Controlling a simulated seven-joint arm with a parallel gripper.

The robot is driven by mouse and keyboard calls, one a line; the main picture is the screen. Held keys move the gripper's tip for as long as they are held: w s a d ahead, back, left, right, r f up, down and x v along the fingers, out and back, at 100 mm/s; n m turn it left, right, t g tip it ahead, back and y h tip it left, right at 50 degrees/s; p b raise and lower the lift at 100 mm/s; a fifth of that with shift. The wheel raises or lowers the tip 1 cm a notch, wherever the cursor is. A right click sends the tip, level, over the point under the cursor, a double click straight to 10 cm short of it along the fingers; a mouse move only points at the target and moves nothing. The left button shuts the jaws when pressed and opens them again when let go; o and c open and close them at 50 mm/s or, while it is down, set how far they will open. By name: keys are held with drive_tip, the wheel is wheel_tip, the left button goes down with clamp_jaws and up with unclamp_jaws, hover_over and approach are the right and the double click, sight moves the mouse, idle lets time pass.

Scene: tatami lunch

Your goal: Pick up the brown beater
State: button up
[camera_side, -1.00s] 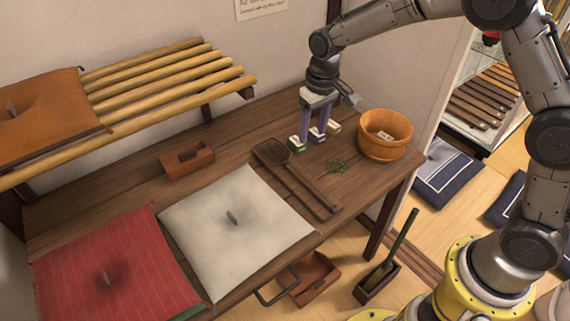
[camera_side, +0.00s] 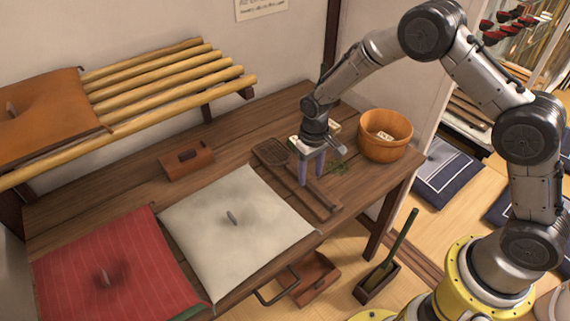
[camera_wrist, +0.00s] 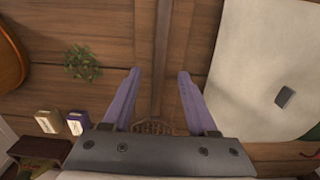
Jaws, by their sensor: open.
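The brown beater (camera_side: 324,198) lies flat on the wooden table, its handle pointing toward the front right and its woven head at the back left. In the wrist view the handle (camera_wrist: 160,35) runs up the picture, and part of the woven head (camera_wrist: 153,127) shows just above the gripper's body. My gripper (camera_side: 311,180) is open and low over the handle. In the wrist view its purple fingers (camera_wrist: 158,72) stand on either side of the handle with gaps. I cannot tell whether the fingertips touch the table.
A pale cushion (camera_side: 235,220) lies left of the beater, and a red cushion (camera_side: 110,265) further left. A wooden tub (camera_side: 386,150) stands to the right. A green sprig (camera_wrist: 82,63) and small labelled blocks (camera_wrist: 48,121) lie nearby. A brown box (camera_side: 187,162) sits at the back.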

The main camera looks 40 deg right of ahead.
sight(310, 185)
drive_tip(key=shift+s+f, duration=0.15)
drive_tip(key=shift+f, duration=1.8)
clamp_jaws()
